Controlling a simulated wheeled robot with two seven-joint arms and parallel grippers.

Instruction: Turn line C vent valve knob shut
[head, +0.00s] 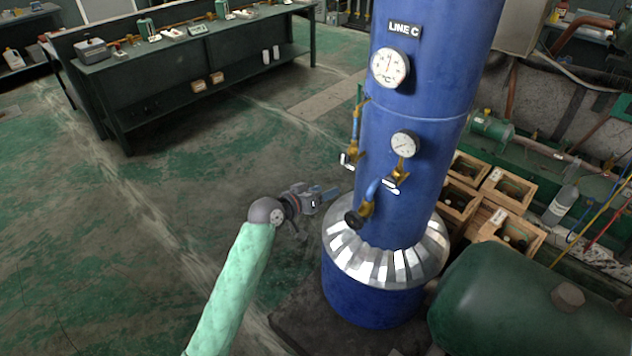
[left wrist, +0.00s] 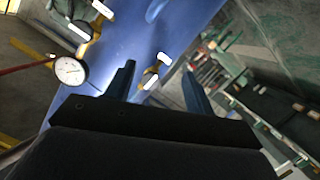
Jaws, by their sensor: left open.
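The blue line C column (head: 415,150) stands right of centre, with a "LINE C" label (head: 404,28). A round black knob (head: 355,219) sits low on its left side on a brass fitting. Brass valves with white-ended handles (head: 396,181) and (head: 350,160) are above it; no label shows which is the vent valve. My left gripper (head: 328,194) is open and empty, just left of the column, apart from the knob. In the left wrist view, a brass valve with white handle ends (left wrist: 153,74) appears between the spread fingers, beyond them. My right gripper is not in view.
Two gauges (head: 390,67) and (head: 404,144) are on the column. A silver segmented collar (head: 385,262) rings its base. A green tank (head: 530,300) and wooden crates (head: 507,188) are to the right. A workbench (head: 200,60) is behind; the floor at left is clear.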

